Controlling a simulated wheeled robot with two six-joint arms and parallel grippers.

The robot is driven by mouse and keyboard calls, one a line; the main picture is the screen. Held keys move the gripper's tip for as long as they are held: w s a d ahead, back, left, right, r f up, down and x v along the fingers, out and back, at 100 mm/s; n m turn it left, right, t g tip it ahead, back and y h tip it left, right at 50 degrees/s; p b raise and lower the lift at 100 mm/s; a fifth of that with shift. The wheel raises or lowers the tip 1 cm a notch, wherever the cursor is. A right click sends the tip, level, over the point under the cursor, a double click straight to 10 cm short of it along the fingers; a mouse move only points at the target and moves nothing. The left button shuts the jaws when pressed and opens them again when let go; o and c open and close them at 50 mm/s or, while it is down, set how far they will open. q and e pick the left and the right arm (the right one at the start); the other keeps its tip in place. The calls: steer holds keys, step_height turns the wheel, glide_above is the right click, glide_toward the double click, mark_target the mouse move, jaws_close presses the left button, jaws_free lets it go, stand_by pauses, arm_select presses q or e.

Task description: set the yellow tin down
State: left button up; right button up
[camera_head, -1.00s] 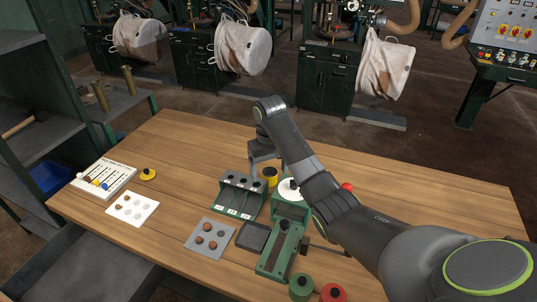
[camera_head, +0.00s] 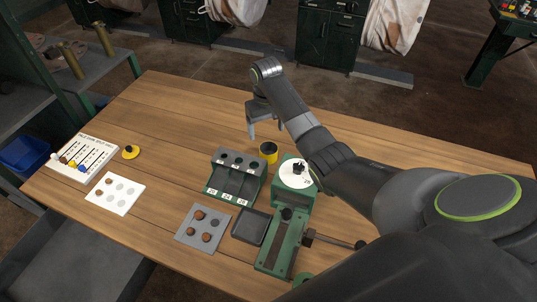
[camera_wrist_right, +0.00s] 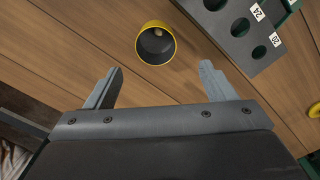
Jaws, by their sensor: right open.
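The yellow tin (camera_head: 268,152) stands upright on the wooden table, just behind and right of the green-and-grey rack. In the right wrist view the tin (camera_wrist_right: 155,43) shows its open top, a yellow rim and a dark inside with a small brownish spot. My right gripper (camera_head: 266,131) is open and empty, apart from the tin. Its two fingers (camera_wrist_right: 160,68) are spread, with the tin beyond their tips in the wrist view. My left gripper is not in view.
The rack (camera_head: 236,177) with round holes stands close to the tin. A green device with a white dial (camera_head: 294,174) is to its right. A yellow lid (camera_head: 130,152), a white card (camera_head: 115,194) and a grey plate (camera_head: 203,229) lie leftward. The table behind the tin is clear.

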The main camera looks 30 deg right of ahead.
glide_toward(269, 149)
steer(key=shift+s+a+f, duration=0.8)
steer(key=shift+s+a, duration=0.2)
steer(key=shift+s, duration=0.1)
steer(key=shift+s+d+f+p, duration=0.15)
steer(key=shift+f+p, duration=0.15)
steer(key=shift+f, duration=1.05)
steer(key=shift+w+d+f+p, duration=0.1)
steer(key=shift+f+p, duration=0.15)
steer(key=shift+f, duration=1.1)
steer(key=shift+c, duration=0.3)
steer(key=c, duration=1)
steer(key=shift+c, duration=0.8)
steer(key=shift+r, duration=0.15)
